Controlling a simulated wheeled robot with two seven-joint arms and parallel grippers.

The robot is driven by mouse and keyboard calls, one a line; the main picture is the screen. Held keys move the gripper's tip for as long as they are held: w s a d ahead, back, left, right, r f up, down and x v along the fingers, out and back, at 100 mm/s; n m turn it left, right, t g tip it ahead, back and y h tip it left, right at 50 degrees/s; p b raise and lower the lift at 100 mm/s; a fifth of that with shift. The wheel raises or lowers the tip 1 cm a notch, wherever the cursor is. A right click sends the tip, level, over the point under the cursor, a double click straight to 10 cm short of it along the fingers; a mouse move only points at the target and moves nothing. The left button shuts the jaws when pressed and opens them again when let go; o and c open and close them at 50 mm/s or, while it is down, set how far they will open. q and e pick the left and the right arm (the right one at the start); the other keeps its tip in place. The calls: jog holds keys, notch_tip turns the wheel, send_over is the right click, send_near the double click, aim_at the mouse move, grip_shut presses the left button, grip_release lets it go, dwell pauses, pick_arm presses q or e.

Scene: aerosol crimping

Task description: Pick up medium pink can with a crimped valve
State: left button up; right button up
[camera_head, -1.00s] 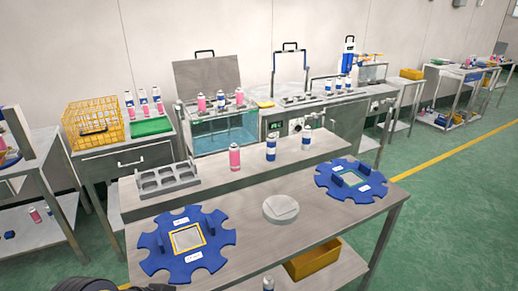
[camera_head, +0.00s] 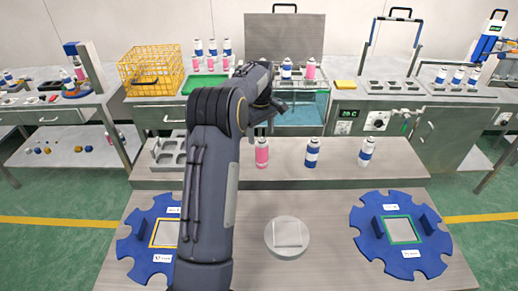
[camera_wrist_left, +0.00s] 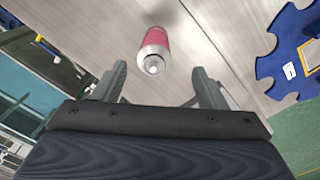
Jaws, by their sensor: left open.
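A pink can (camera_head: 262,152) with a silver top stands upright on the raised shelf of the table, left of two blue-and-white cans (camera_head: 312,153) (camera_head: 366,152). My left gripper (camera_head: 266,122) is above and behind this can, partly hidden by my own arm. In the left wrist view the pink can (camera_wrist_left: 155,42) shows its silver top and small valve ahead of the open fingers (camera_wrist_left: 158,72), roughly centred between them. The gripper holds nothing. How the valve is seated is too small to tell. My right gripper is not in view.
A grey holder (camera_head: 168,153) with round slots stands left on the shelf. Two blue notched plates (camera_head: 372,247) (camera_head: 137,240) and a round light disc (camera_head: 287,238) lie on the lower tabletop. Behind are a water bath (camera_head: 300,110) and a yellow basket (camera_head: 150,70).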

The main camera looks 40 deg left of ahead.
aim_at(263, 140)
pick_arm(q)
jog(key=f, duration=0.2)
jog(key=f+p, duration=0.1)
jog(key=f, duration=0.4)
jog(key=shift+w+p, duration=0.3)
jog(key=shift+w, duration=0.05)
jog(key=shift+f, duration=0.6)
jog(key=c, duration=1.1)
jog(key=shift+o, duration=0.2)
jog(key=shift+r, duration=0.15)
